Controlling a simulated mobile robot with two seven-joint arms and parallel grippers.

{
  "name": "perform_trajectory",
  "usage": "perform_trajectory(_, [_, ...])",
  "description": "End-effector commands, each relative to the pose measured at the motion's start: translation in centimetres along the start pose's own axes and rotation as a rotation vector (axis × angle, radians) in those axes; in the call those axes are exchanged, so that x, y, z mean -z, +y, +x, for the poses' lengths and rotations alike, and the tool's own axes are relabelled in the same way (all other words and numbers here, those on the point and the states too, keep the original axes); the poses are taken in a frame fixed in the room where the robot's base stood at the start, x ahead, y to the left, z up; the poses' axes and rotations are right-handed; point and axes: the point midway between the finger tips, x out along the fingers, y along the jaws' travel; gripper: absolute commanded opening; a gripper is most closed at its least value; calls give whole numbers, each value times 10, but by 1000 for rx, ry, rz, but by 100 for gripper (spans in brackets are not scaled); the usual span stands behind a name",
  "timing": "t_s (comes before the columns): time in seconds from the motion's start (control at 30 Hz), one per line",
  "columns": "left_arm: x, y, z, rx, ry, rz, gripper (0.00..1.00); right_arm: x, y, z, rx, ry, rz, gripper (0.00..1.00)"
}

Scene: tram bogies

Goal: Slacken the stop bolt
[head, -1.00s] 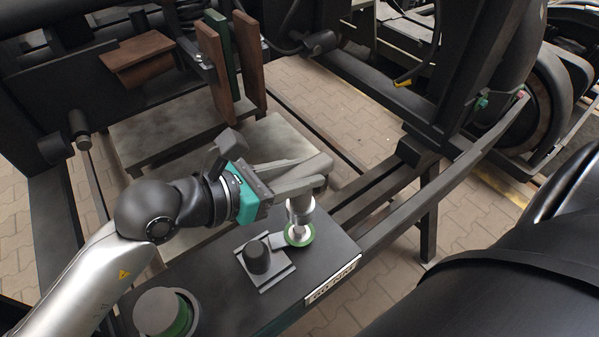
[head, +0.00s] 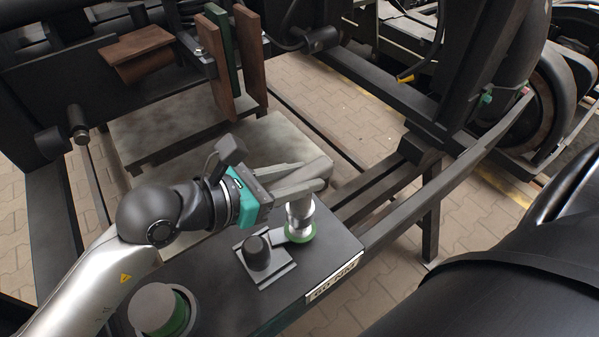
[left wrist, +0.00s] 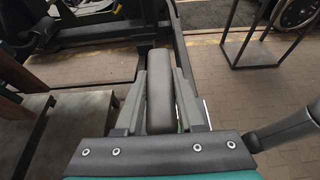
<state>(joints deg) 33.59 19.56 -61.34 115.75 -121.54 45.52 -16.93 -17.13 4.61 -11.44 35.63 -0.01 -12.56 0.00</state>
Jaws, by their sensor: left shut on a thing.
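My left gripper (head: 297,180) is shut on a grey bar-like tool handle (left wrist: 160,92), which shows between the two fingers in the left wrist view. Below the fingers in the head view is a silver cylinder (head: 300,211), apparently the tool's socket. It stands upright over a green round base (head: 300,236) on the dark bench. The stop bolt itself is hidden there, if it is under the socket; I cannot tell how far the socket sits on it. My right gripper is not in view.
A black knob on a square grey plate (head: 276,276) stands just left of the socket. A green cylinder with a grey top (head: 153,306) is at the near left. A lettered plate (head: 334,276) is on the bench edge. Brown and green upright slabs (head: 252,62) stand behind.

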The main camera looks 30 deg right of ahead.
Motion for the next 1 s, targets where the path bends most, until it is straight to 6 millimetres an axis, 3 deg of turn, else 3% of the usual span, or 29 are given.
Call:
perform_trajectory(0.53, [33,0,15,0,-6,2,0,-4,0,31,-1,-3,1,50])
perform_trajectory(1.0, [37,0,16,-1,-6,1,0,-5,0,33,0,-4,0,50])
